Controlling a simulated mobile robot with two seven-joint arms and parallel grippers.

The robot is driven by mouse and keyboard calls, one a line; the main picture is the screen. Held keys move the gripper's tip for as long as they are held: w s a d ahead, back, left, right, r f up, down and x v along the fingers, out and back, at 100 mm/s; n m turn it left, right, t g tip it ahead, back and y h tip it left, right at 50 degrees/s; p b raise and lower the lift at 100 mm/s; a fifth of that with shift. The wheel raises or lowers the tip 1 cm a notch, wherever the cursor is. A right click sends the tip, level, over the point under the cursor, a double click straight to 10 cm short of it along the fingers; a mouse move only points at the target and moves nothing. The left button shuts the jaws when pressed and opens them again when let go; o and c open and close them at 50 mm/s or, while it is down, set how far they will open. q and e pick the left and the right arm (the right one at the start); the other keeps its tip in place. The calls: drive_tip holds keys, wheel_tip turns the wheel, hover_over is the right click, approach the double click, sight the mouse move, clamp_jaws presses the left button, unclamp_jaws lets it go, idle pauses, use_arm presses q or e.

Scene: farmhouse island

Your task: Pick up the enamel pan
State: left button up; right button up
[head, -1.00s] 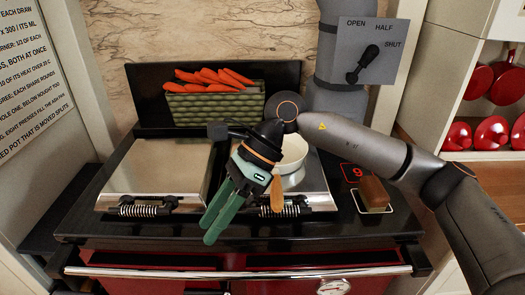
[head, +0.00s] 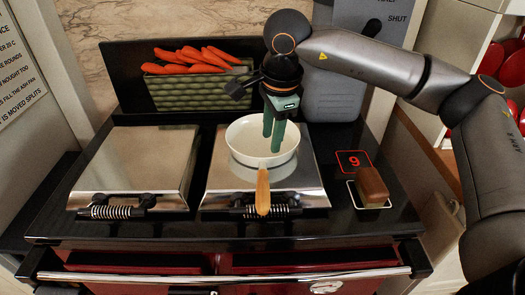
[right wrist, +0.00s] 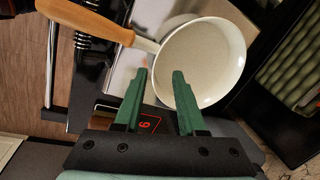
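The enamel pan (head: 244,138) is white inside with a wooden handle (head: 262,192) pointing toward the front. It sits on the right steel lid of the range. My right gripper (head: 271,143) points down over the pan's right part in the head view. My left gripper is not in view.
The left steel lid (head: 140,165) is bare. A green crate of carrots (head: 195,92) stands behind. A brown block (head: 371,184) rests right of the pan, beside a red "9" mark (head: 354,160). A front rail (head: 220,275) crosses the range. Red pans hang at far right.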

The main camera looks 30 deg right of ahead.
sight(270, 157)
drive_tip(key=shift+s+p+x, duration=0.2)
drive_tip(key=shift+p+x, duration=0.35)
drive_tip(key=shift+x, duration=2.6)
drive_tip(key=shift+d, duration=0.1)
drive_tip(key=shift+c, duration=0.4)
clamp_jaws()
drive_tip(key=shift+r, duration=0.15)
